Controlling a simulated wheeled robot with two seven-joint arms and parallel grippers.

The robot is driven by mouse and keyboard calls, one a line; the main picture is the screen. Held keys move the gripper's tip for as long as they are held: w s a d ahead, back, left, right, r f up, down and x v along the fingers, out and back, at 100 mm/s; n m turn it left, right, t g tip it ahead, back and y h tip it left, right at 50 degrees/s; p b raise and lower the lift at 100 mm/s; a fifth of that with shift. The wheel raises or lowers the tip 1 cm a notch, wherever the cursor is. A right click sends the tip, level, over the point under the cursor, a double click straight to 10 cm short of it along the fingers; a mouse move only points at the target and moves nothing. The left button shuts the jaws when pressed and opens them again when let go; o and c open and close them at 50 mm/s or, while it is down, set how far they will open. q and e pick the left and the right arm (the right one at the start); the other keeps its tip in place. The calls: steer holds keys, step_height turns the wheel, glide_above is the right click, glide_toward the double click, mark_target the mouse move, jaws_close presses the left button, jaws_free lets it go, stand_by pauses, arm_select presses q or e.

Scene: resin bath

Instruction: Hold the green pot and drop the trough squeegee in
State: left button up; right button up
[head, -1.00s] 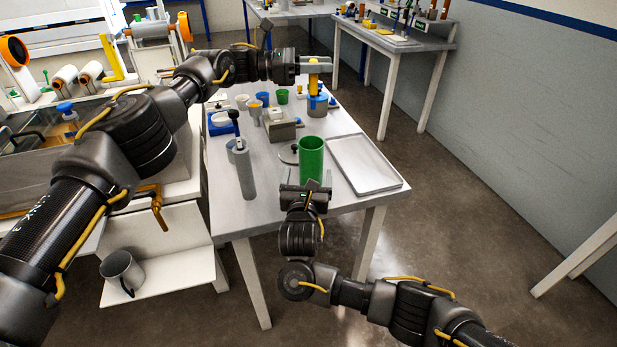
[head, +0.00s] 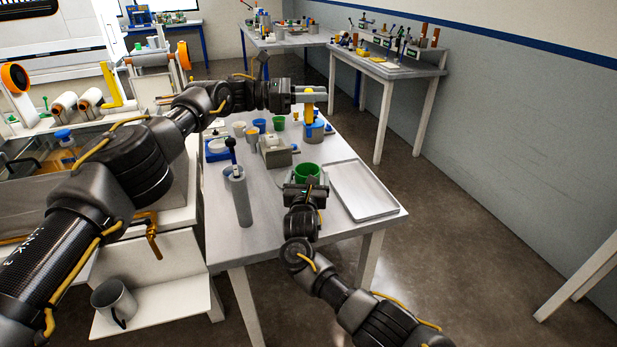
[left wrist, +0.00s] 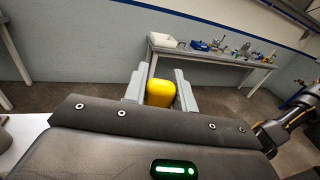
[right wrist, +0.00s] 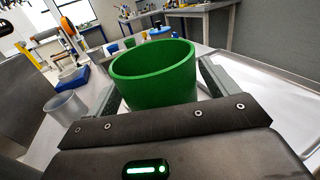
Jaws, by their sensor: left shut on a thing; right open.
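My left gripper (head: 309,95) is shut on an upright yellow handle (head: 309,109) over the far right of the table. The handle shows between its fingers in the left wrist view (left wrist: 160,92). Its lower part meets or passes behind a blue piece (head: 313,131); I cannot tell whether it is the trough squeegee. The green pot (head: 307,171) stands upright at the table's near side. My right gripper (head: 305,183) is open, with its fingers either side of the pot, which also shows in the right wrist view (right wrist: 152,85). My gripper hides the pot's lower part in the head view.
A flat grey tray (head: 365,190) lies right of the pot. A tall grey cylinder with a dark-handled tool (head: 239,200) stands at left. Small cups (head: 258,124) and a grey block (head: 275,152) sit farther back. A grey mug (head: 113,300) is on a low shelf.

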steer(key=shift+w, duration=0.5)
steer(key=shift+c, duration=0.5)
steer(key=c, duration=1)
steer(key=o, duration=1)
steer(key=c, duration=0.8)
